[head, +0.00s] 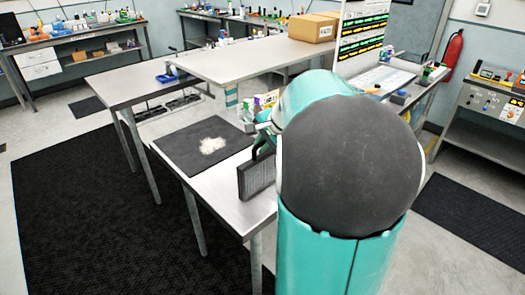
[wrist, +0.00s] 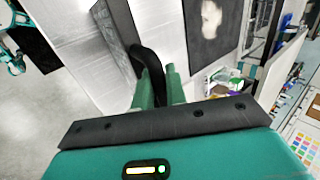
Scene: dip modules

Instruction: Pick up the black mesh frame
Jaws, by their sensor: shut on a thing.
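The black mesh frame (head: 256,178) is upright near the front end of the metal table, with a grey mesh face and a dark rim. I cannot tell whether its lower edge touches the tabletop. My gripper (head: 264,130) is above it, partly hidden by my arm in the head view. In the wrist view my gripper's green fingers (wrist: 156,88) are shut on the frame's curved black handle (wrist: 148,62). Much of the frame is hard to make out there.
A dark mat (head: 185,150) with a pale fluffy pile (head: 212,145) lies on the metal table (head: 222,192), left of the frame. Small colourful boxes (head: 262,102) stand behind the gripper. A cardboard box (head: 312,27) sits on the farther table. Floor is clear at left.

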